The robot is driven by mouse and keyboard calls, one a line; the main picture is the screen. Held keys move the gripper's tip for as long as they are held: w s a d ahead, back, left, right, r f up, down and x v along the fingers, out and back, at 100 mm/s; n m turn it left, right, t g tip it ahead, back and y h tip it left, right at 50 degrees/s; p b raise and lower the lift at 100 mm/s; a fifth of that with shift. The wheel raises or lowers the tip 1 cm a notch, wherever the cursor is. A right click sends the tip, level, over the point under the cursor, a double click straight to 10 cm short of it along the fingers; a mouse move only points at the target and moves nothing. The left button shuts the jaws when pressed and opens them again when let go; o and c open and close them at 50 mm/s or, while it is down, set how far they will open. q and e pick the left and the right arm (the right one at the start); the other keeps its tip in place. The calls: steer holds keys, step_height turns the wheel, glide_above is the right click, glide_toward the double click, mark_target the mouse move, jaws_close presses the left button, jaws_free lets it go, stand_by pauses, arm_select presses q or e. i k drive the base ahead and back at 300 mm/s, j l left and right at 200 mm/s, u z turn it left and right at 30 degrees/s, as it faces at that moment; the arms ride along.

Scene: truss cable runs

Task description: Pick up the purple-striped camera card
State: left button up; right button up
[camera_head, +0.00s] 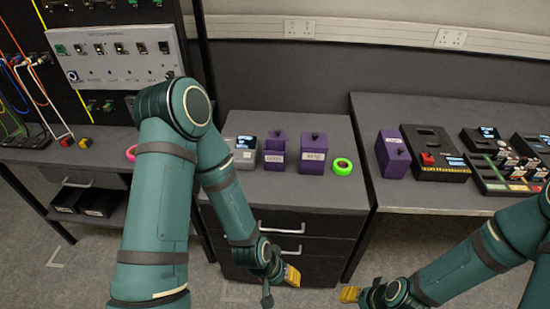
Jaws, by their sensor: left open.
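Several small cards (508,165) stand in a dark holder with coloured strips (493,186) on the right bench. They are too small for me to tell which one has a purple stripe. My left gripper (283,278) is open and empty, low in front of the drawer unit, well away from the cards. My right gripper (352,294) hangs low at the bottom edge, right of the left one, with nothing visible in it. Its jaw opening cannot be made out.
Purple boxes (312,154), a grey device (245,153) and green tape (342,166) stand on the drawer unit. Another purple box (391,154) and a black device with a red part (433,154) stand on the right bench (372,115). A cable panel (115,60) stands at left.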

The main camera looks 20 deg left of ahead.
mark_target(508, 163)
steer(key=z, duration=0.3)
steer(key=i+l+z, duration=0.75)
